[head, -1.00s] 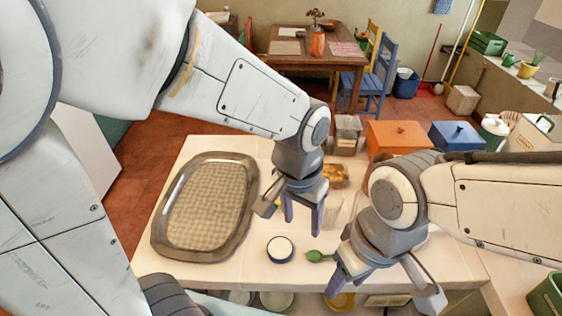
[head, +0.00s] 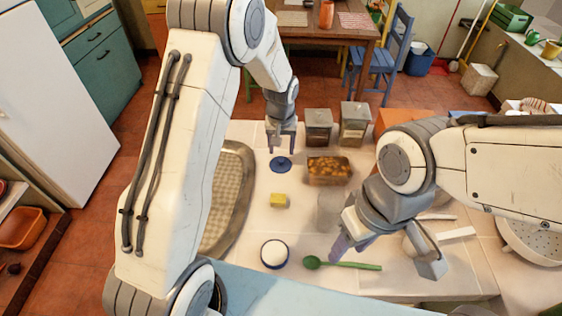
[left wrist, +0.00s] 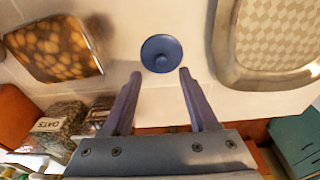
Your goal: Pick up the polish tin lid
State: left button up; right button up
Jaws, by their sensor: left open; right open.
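The polish tin lid (head: 281,163) is a small round blue disc with a knob, lying on the pale counter. It also shows in the left wrist view (left wrist: 161,54), just beyond and between my fingertips. My left gripper (head: 281,150) is open and empty, above the far side of the lid; in the left wrist view its fingers (left wrist: 160,75) stand apart. A round tin with a white top and blue rim (head: 274,254) stands near the counter's front. My right gripper (head: 390,250) is open and empty over the right front of the counter.
A silver tray (head: 240,165) lies left of the lid, partly hidden by my left arm. A patterned container (head: 328,169) is right of the lid, with two grey-lidded canisters (head: 354,122) behind.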

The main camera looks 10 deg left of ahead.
aim_at(281, 160)
pick_arm(q)
jog(key=f, duration=0.1)
jog(key=f+p, duration=0.2)
jog(key=f, duration=0.1)
jog(key=shift+w+a, duration=0.2)
jog(key=shift+w, duration=0.05)
jog(key=shift+w+f, duration=0.1)
jog(key=shift+f, duration=0.45)
grip_shut()
